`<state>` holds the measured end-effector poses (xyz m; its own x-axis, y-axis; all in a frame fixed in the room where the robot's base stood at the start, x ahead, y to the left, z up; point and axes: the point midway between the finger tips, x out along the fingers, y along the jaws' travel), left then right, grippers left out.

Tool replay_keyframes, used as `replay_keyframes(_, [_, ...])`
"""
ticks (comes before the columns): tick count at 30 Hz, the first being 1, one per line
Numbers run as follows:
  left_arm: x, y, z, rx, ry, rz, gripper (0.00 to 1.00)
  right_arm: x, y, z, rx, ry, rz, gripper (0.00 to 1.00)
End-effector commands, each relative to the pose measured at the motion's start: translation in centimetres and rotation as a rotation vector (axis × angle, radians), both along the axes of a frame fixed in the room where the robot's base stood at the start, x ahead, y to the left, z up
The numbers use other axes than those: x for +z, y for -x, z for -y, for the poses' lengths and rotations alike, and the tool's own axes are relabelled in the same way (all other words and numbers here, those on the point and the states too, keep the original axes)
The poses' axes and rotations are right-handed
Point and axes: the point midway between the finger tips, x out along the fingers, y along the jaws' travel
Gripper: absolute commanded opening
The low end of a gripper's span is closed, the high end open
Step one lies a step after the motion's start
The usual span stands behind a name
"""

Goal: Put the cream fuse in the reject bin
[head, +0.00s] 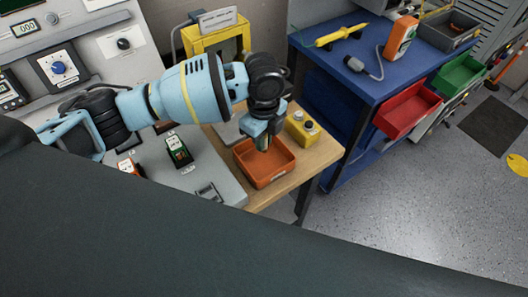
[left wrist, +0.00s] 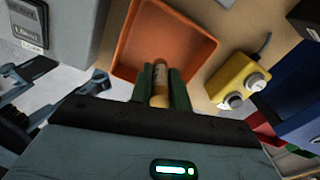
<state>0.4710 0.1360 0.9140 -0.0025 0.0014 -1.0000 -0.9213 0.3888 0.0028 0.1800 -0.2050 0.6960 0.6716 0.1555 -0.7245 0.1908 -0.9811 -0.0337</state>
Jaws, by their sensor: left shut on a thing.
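My left gripper (head: 262,142) is shut and points down over the orange bin (head: 251,176), at its back part. In the left wrist view, its two green fingers (left wrist: 160,88) are closed on the cream fuse (left wrist: 160,78), a small tan cylinder with darker ends. The orange bin (left wrist: 126,72) lies beyond the fuse in that view, and its inside looks empty where it shows. In the head view the fuse is too small or hidden to make out. I cannot tell the exact height of the fuse above the bin floor. My right gripper is not in view.
A yellow button box (head: 302,130) stands right of the bin on the wooden table (head: 322,152). A grey panel (head: 215,172) with fuse holders (head: 179,151) lies to the left. A blue bench (head: 345,58) with a red bin (head: 408,108) and a green bin (head: 458,76) stands farther right.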

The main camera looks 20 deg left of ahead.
Motion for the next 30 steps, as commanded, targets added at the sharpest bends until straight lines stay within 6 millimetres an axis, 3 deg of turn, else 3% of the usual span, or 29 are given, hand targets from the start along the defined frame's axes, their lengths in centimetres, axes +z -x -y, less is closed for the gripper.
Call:
replay_keyframes(8, [-1.5, 0.0, 0.0, -0.001, 0.000, 0.001, 0.00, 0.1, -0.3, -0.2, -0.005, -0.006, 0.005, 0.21])
replay_keyframes(18, [-5.9, 0.0, 0.0, -0.002, -0.001, 0.001, 0.00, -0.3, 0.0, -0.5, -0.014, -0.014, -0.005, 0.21])
replay_keyframes(30, [-6.2, 0.0, 0.0, -0.001, 0.001, 0.002, 0.00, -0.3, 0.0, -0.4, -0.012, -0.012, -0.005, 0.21])
